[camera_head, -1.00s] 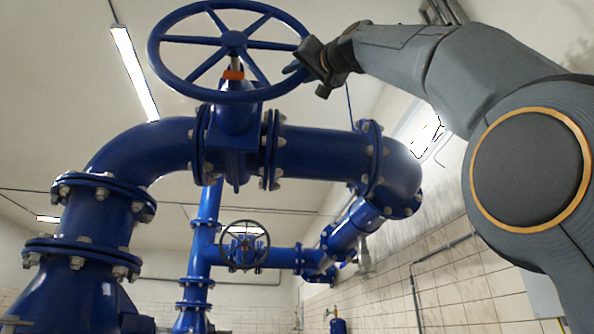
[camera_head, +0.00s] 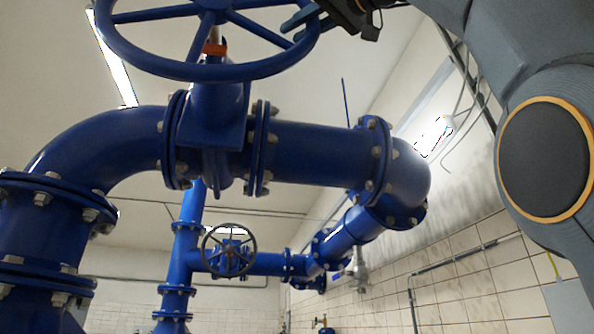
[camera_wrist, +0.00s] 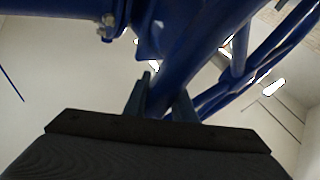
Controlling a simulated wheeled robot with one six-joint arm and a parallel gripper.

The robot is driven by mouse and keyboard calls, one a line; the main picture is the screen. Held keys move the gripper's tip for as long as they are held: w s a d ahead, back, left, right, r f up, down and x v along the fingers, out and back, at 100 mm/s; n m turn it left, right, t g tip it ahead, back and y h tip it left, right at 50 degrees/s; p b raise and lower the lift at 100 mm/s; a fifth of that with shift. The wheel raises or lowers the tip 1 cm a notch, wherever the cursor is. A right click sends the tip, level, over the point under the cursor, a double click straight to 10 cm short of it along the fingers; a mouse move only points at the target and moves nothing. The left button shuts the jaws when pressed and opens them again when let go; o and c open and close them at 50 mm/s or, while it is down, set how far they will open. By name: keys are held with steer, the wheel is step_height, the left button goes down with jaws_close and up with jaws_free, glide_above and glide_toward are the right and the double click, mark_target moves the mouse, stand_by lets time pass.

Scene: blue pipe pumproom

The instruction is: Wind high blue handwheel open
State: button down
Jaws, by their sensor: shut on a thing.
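The high blue handwheel (camera_head: 240,70) is at the top of the head view, cut off by the upper edge. It is a large ring with several spokes, on a stem with an orange collar (camera_head: 214,48) above a blue valve body (camera_head: 212,125). My gripper (camera_head: 312,18) is at the right side of the wheel's rim, partly out of the picture. In the wrist view the two fingers (camera_wrist: 160,98) stand on either side of the blue rim (camera_wrist: 205,50), and they are shut on it. Where the fingertips touch the rim is partly hidden.
A smaller dark handwheel (camera_head: 228,250) sits lower, farther back. A tiled wall (camera_head: 450,285) stands at the right.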

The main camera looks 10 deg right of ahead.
stand_by(0.4)
steer(key=c, duration=1.5)
jaws_free()
steer(key=shift+d, duration=0.1)
steer(key=shift+b+v, duration=1.25)
steer(key=shift+v, duration=2.45)
steer(key=shift+s, duration=0.15)
